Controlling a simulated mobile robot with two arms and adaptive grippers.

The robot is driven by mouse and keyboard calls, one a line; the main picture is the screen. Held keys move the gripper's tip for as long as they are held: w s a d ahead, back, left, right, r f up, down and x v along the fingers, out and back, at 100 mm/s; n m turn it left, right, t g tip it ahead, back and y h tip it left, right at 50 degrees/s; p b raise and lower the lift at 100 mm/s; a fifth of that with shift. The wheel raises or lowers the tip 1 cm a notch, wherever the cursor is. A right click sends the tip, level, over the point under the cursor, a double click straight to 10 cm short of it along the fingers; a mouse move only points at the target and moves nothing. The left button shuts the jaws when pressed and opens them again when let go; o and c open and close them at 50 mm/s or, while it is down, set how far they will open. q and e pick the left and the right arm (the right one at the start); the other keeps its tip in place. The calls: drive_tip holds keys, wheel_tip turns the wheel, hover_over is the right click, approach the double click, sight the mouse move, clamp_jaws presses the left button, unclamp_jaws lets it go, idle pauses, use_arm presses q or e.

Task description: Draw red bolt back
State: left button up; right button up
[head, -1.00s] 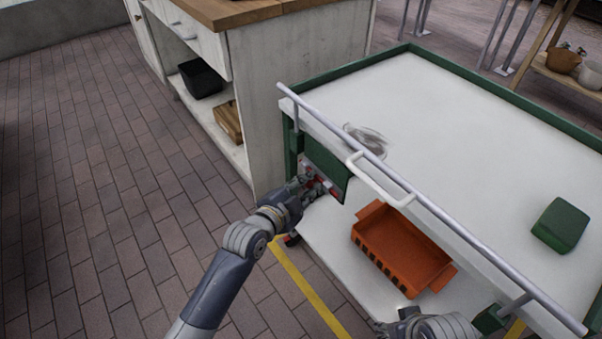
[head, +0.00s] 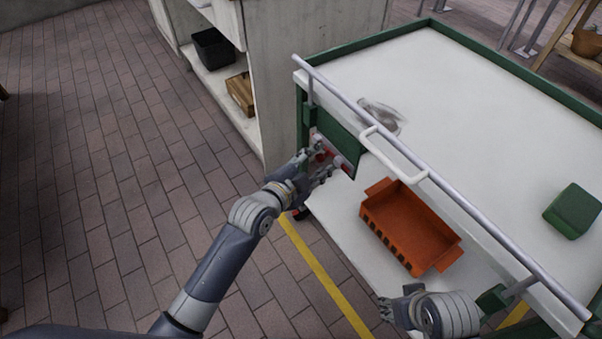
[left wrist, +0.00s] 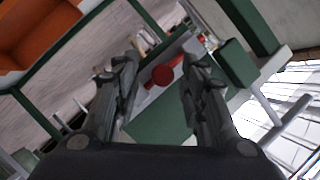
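The red bolt (head: 322,155) sits on a light plate at the left front end of the green and white trolley, beside a green panel (head: 340,136).
The trolley top (head: 480,120) holds a green block (head: 573,211) and a clear crumpled-looking item (head: 380,116). A rail with a white handle (head: 394,154) runs along its front. An orange crate (head: 408,228) sits on the lower shelf.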

use_arm(q)
drive_tip(key=v, duration=1)
drive_tip(key=shift+s, duration=0.2)
drive_tip(key=shift+a, duration=0.15)
